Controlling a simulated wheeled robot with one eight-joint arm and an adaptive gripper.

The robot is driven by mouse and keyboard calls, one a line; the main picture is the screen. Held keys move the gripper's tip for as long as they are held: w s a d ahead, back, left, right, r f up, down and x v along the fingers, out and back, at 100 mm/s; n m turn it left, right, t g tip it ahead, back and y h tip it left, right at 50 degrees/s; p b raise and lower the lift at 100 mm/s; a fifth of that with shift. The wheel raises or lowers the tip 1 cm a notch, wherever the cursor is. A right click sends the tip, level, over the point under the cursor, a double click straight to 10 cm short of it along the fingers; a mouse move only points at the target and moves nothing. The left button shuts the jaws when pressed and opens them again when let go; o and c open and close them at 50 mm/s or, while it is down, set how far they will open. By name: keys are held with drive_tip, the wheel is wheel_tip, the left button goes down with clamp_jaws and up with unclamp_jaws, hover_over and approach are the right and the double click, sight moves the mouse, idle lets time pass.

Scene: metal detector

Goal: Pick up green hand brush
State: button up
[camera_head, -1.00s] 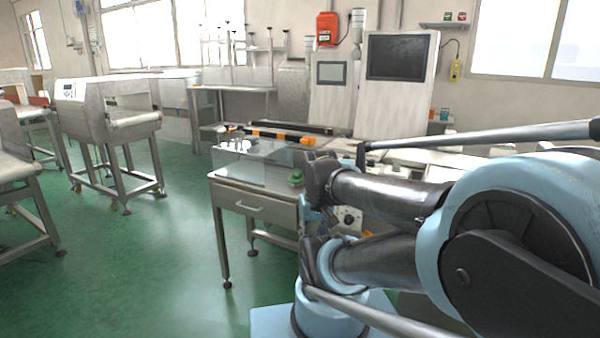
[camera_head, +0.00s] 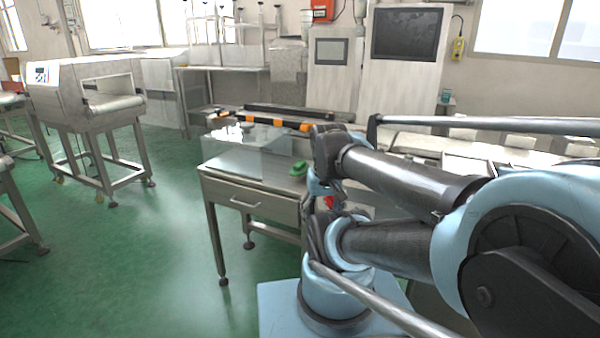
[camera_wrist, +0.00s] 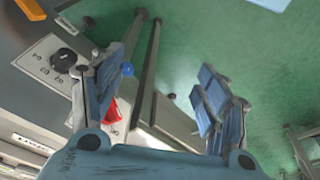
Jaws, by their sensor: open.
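A small green object, likely the green hand brush (camera_head: 299,169), lies on the right end of the metal table (camera_head: 262,172), beside a clear box. My arm partly crosses in front of that table end. My gripper (camera_wrist: 168,88) is open in the wrist view, its two blue fingers wide apart with nothing between them. In the head view the gripper is mostly hidden by my arm, close to the right of the green object. The brush cannot be made out in the wrist view.
A clear box (camera_head: 235,152) stands on the table. The table has a drawer (camera_head: 250,208). Below the gripper the wrist view shows a panel with a black knob (camera_wrist: 63,60), a red part (camera_wrist: 111,113) and green floor. A conveyor machine (camera_head: 85,95) stands left; floor between is clear.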

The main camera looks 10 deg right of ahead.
drive_tip(key=w+r+m, duration=0.2)
drive_tip(key=w+r, duration=0.6)
drive_tip(key=w, duration=0.1)
wheel_tip(320, 180, up, 7)
drive_tip(key=m+g, duration=0.2)
drive_tip(key=m, duration=0.3)
hover_over(299, 162)
drive_tip(key=f, duration=1.1)
drive_tip(key=shift+w+a+f, duration=0.1)
drive_tip(key=shift+w, duration=0.2)
drive_tip(key=shift+s+d+f, duration=0.15)
drive_tip(key=shift+f, duration=1.25)
drive_tip(key=shift+s+d+f, duration=0.1)
drive_tip(key=shift+f, duration=1.25)
drive_tip(key=shift+c, duration=0.2)
drive_tip(key=c, duration=1.2)
